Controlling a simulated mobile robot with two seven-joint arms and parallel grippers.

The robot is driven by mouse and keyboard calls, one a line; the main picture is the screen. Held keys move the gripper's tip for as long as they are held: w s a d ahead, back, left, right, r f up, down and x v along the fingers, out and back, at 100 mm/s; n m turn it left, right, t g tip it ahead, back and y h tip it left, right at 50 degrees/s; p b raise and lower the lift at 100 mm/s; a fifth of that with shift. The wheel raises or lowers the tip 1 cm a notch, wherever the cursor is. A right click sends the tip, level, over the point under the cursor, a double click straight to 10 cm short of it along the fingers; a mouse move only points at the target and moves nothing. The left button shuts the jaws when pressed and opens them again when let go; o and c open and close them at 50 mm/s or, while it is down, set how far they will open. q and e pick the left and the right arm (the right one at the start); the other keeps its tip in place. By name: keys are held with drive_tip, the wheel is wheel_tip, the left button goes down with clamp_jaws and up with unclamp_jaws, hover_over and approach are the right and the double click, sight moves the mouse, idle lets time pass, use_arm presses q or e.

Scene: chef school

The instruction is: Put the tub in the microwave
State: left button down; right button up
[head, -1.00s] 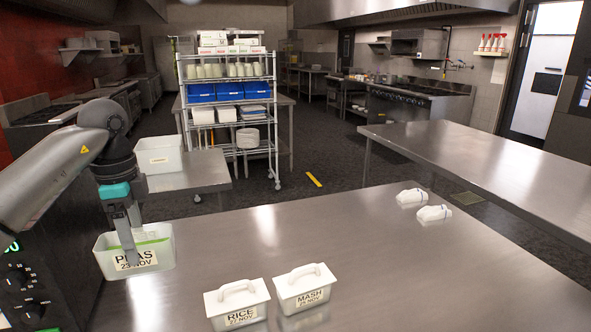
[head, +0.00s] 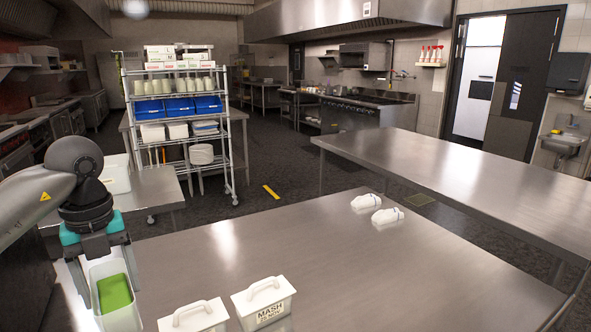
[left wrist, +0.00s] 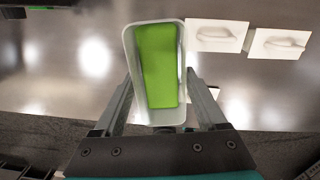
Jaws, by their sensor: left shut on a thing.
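The tub (head: 122,318) is a pale, open, translucent container with a bright green filling, at the lower left of the head view. My left gripper (head: 104,272) is shut on it, with a finger on either side. In the left wrist view the tub (left wrist: 136,92) sits between the fingers of my left gripper (left wrist: 160,82). The tub's underside is hidden, so I cannot tell how high above the counter it is. No microwave is clearly identifiable; a dark appliance edge with a green light (left wrist: 38,8) shows at the top left of the left wrist view. My right gripper is out of view.
Two white lidded tubs stand at the steel counter's (head: 300,235) front: one marked MASH (head: 264,302), another (head: 194,318) left of it. Two small white items (head: 376,211) lie at the far edge. A wire rack (head: 180,130) stands behind. The counter's middle is clear.

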use_arm(q)
drive_tip(key=m, duration=0.1)
drive_tip(key=d+m, duration=0.1)
drive_tip(key=m, duration=0.1)
drive_tip(key=d+m, duration=0.1)
drive_tip(key=m, duration=0.1)
drive_tip(key=shift+s+f, duration=0.25)
drive_tip(key=shift+f, duration=0.1)
drive_tip(key=m, duration=0.2)
drive_tip(key=d+m, duration=0.1)
drive_tip(key=m, duration=0.1)
drive_tip(key=s+d+f+m, duration=0.1)
drive_tip(key=m, duration=0.1)
drive_tip(key=shift+d, duration=0.15)
drive_tip(key=s+d+f+m, duration=0.1)
drive_tip(key=s+d+m, duration=0.1)
drive_tip(key=m, duration=0.9)
drive_tip(key=s+d+f+m+b, duration=0.1)
drive_tip(key=d+m, duration=0.4)
drive_tip(key=m, duration=0.6)
drive_tip(key=s+d+f+m+b, duration=0.1)
drive_tip(key=s+d+m, duration=0.3)
drive_tip(key=m, duration=0.6)
drive_tip(key=shift+s+f+m, duration=0.4)
drive_tip(key=shift+s+f, duration=0.1)
drive_tip(key=shift+f, duration=0.35)
drive_tip(key=shift+w+a, duration=0.1)
